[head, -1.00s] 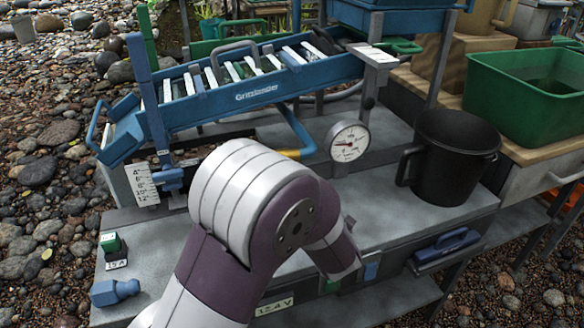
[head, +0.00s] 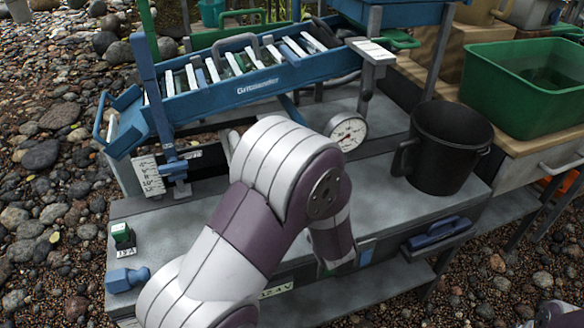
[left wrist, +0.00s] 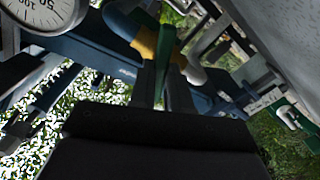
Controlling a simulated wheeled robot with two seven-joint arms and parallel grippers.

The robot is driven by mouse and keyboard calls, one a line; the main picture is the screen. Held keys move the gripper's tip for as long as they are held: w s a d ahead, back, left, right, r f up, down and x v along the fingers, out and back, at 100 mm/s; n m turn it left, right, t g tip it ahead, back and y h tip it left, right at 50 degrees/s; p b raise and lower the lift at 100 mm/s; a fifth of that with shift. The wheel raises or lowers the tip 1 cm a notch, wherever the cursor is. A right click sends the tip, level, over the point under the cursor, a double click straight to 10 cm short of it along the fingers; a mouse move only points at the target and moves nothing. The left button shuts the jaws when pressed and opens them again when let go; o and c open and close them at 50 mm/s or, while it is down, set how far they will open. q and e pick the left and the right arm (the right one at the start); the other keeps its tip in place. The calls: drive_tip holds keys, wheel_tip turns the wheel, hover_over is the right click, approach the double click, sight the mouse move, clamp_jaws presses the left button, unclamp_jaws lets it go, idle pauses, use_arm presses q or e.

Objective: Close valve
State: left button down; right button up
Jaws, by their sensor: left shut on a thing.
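In the left wrist view, the valve's green lever handle (left wrist: 164,48) stands beside a yellow band (left wrist: 145,42) on a blue pipe (left wrist: 117,22). My left gripper (left wrist: 166,88) is shut on the lower end of the green handle, its two dark fingers on either side. In the head view, the blue pipe (head: 290,108) runs down from the sluice and passes behind my left arm. The valve and my left gripper are hidden there by the arm. My right gripper is not in view.
A pressure gauge (head: 347,132) stands right of my arm, with a black pot (head: 440,150) beyond it on the grey bench. The blue sluice (head: 240,90) is behind.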

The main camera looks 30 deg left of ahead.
use_arm(q)
drive_tip(key=c, duration=1.1)
unclamp_jaws()
